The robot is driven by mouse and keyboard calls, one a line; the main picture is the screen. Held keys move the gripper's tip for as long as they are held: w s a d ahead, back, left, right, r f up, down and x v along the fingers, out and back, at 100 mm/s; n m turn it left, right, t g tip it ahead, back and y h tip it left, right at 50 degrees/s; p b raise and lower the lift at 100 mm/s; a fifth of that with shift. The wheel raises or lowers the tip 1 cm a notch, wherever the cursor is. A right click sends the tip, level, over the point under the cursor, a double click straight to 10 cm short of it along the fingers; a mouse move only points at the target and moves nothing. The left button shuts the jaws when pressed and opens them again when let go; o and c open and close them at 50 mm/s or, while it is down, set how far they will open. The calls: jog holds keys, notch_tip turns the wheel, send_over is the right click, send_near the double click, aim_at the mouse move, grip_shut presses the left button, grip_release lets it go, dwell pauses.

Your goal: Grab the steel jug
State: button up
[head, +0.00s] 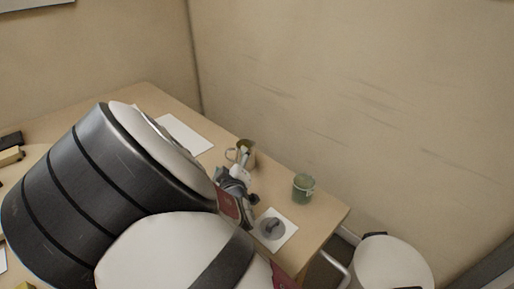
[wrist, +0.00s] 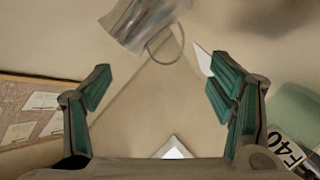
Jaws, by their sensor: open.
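The steel jug (wrist: 142,22) is at the top of the wrist view, cut off by the edge, with its looped handle toward the lower right. In the head view the jug (head: 247,158) stands on the bench near the wall, with its handle on the left. My gripper (wrist: 160,85) is open, its green-padded fingers wide apart and nothing between them. The jug is beyond the fingertips, apart from them. In the head view my gripper (head: 234,182) is just in front of the jug, and my arm hides much of the bench.
A green canister (head: 303,188) stands right of the jug; a green labelled object (wrist: 297,118) is at the wrist view's right. A grey round item (head: 272,229) lies on a white sheet (head: 286,238). Another white sheet (head: 186,133) lies behind my arm. The wall is close behind.

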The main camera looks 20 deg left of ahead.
aim_at(233, 149)
jog(key=shift+x, duration=1.05)
jog(key=x, duration=0.3)
jog(key=b+x, duration=0.1)
jog(key=shift+w+d+f, duration=0.2)
jog(key=shift+w+f, duration=0.05)
jog(key=shift+w, duration=0.1)
jog(key=shift+w+a, duration=0.25)
jog(key=shift+w, duration=0.15)
jog(key=c, duration=1.6)
jog(key=shift+o, duration=0.2)
jog(key=shift+s+r, duration=0.1)
jog(key=shift+r, duration=1.75)
jog(key=shift+d+f+p+v, duration=0.3)
jog(key=shift+f+p+v, duration=0.1)
jog(key=shift+v, duration=2.2)
jog(key=shift+d+f+p+v, duration=0.35)
jog(key=shift+f+p+v, duration=0.1)
jog(key=shift+v, duration=2.1)
jog(key=shift+d+f+p+v, duration=0.3)
jog(key=shift+f+p+v, duration=0.1)
jog(key=shift+v, duration=2.2)
